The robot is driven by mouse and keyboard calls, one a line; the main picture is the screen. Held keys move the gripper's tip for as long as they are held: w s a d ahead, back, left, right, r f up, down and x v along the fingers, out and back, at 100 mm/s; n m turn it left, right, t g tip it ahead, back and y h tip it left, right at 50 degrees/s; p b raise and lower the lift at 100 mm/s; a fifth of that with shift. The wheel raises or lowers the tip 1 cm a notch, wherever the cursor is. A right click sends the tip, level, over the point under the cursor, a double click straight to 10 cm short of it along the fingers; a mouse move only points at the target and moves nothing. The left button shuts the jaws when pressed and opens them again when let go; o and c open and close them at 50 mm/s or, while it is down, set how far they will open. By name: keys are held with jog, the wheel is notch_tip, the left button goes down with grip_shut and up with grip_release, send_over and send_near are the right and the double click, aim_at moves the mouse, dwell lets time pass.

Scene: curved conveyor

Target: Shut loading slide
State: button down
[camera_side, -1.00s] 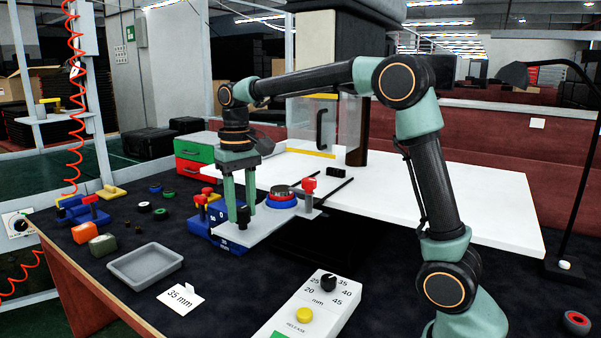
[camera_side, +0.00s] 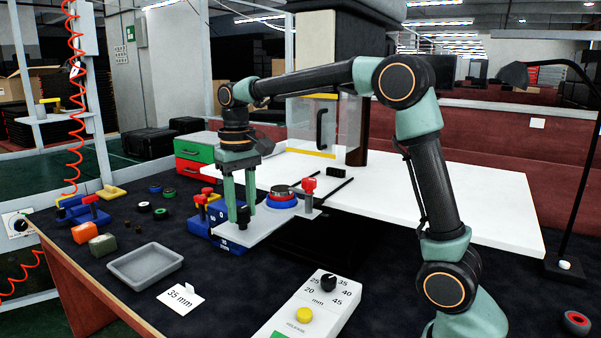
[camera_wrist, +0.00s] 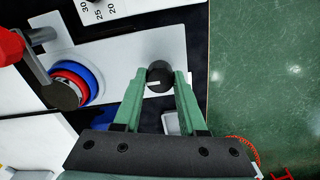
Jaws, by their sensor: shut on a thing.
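The loading slide (camera_side: 262,229) is a flat grey-white plate pulled out over the front edge of the white table. It carries a blue and red ring stack (camera_side: 281,197) with a dark top, and a red-topped clamp (camera_side: 309,186) beside it. A black knob (camera_side: 243,223) stands at the slide's near left end. My gripper (camera_side: 241,205) points down and is shut on this knob. In the wrist view the knob (camera_wrist: 160,77) sits between the green fingertips, with the ring stack (camera_wrist: 72,82) to the left. The knob's lower part is partly hidden.
Behind the slide, two dark rails (camera_side: 337,188) run on the white table (camera_side: 430,200) toward a clear guard door (camera_side: 322,130) with a black handle. A blue fixture (camera_side: 215,218) stands close left of the slide. A grey tray (camera_side: 145,266) and control box (camera_side: 310,305) are in front.

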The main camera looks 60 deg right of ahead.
dwell(0.4)
jog(key=d, duration=1.8)
jog(key=shift+r, duration=0.1)
jog(key=shift+c, duration=2.3)
grip_release()
notch_tip(320, 180, up, 12)
